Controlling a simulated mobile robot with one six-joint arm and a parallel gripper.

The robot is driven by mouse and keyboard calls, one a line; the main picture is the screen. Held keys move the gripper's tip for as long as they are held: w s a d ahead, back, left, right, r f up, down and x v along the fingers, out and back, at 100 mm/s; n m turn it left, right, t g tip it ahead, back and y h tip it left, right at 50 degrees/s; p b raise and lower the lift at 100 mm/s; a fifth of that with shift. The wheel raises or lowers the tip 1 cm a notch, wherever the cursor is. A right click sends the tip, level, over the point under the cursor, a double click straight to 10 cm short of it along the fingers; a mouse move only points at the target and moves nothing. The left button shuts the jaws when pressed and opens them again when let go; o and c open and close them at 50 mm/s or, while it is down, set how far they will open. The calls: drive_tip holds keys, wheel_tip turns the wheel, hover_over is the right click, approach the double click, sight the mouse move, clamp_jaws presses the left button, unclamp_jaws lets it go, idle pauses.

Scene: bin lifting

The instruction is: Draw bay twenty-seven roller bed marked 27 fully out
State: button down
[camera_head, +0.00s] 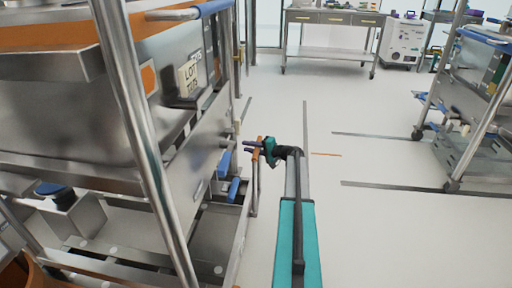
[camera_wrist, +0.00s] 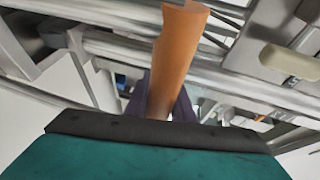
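An orange upright handle (camera_head: 256,151) stands on a bar at the right front of the steel rack on the left. My gripper (camera_head: 250,146) is at this handle, its dark fingers reaching past it toward the rack. In the wrist view the orange handle (camera_wrist: 178,55) rises between the two purple fingers (camera_wrist: 165,105), one on each side. The handle hides the gap, so I cannot tell whether the fingers press on it. A low steel bed (camera_head: 215,232) lies behind the handle. No marking 27 is legible.
Blue handles (camera_head: 233,190) stick out of the rack near my gripper. A steel bin (camera_head: 150,115) with a white lot tag (camera_head: 190,72) sits above. A rack post (camera_head: 140,130) stands in front. Clear floor (camera_head: 375,225) lies to the right, up to another rack (camera_head: 475,130).

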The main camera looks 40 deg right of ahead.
drive_tip(key=c, duration=1.7)
unclamp_jaws()
drive_tip(key=shift+s+a, duration=0.2)
drive_tip(key=shift+s, duration=0.05)
drive_tip(key=shift+o, duration=0.8)
drive_tip(key=shift+s+d, duration=0.1)
drive_tip(key=shift+d, duration=0.2)
drive_tip(key=shift+d, duration=0.1)
drive_tip(key=p+v, duration=0.3)
drive_tip(key=v, duration=1)
drive_tip(key=shift+s+r, duration=0.15)
drive_tip(key=shift+s, duration=0.3)
